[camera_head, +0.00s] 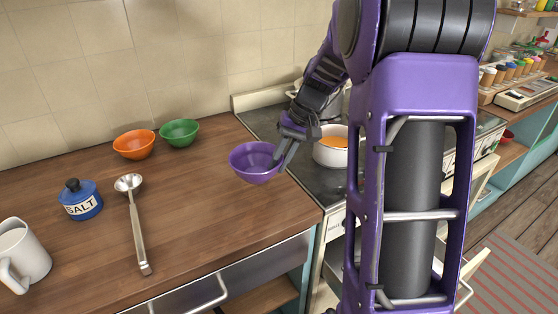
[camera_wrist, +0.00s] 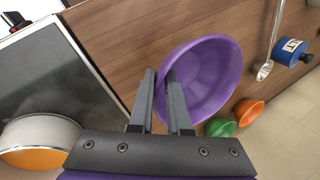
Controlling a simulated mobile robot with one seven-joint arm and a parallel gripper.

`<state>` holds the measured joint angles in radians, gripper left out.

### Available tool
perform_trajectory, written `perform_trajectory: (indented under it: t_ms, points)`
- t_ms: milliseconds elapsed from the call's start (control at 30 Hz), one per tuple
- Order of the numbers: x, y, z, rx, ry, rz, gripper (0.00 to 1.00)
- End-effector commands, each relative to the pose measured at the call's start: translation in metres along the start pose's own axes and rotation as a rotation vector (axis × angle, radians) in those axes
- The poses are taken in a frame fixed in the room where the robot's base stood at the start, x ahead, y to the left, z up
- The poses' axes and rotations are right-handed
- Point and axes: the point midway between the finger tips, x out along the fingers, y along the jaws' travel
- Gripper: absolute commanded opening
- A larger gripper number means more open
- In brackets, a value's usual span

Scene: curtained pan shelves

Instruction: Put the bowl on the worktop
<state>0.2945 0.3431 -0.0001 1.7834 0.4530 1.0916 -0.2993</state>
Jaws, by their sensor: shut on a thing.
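A purple bowl (camera_head: 254,163) is at the right end of the wooden worktop (camera_head: 185,210), beside the stove. It appears upright; whether its base touches the worktop or hangs a little above it, I cannot tell. My gripper (camera_head: 288,150) is shut on the bowl's right rim. In the wrist view the two fingers (camera_wrist: 166,88) pinch the rim of the purple bowl (camera_wrist: 205,85), one finger inside the wall and one outside. The bowl's underside is hidden in both views.
An orange bowl (camera_head: 134,144) and a green bowl (camera_head: 180,133) stand at the back of the worktop. A ladle (camera_head: 136,222), a blue salt pot (camera_head: 79,200) and a white mug (camera_head: 22,254) are further left. A white pot (camera_head: 330,152) with orange contents stands on the stove (camera_head: 312,180). The worktop's middle is clear.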

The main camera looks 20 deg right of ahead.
Motion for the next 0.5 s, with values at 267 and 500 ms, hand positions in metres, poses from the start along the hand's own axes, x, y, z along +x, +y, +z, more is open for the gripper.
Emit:
perform_trajectory:
  t_ms: [267, 500]
  points:
    - [0.018, 0.008, 0.0, 0.001, -0.001, -0.001, 0.0]
    - [0.04, 0.017, 0.0, 0.0, 0.001, 0.0, 0.0]
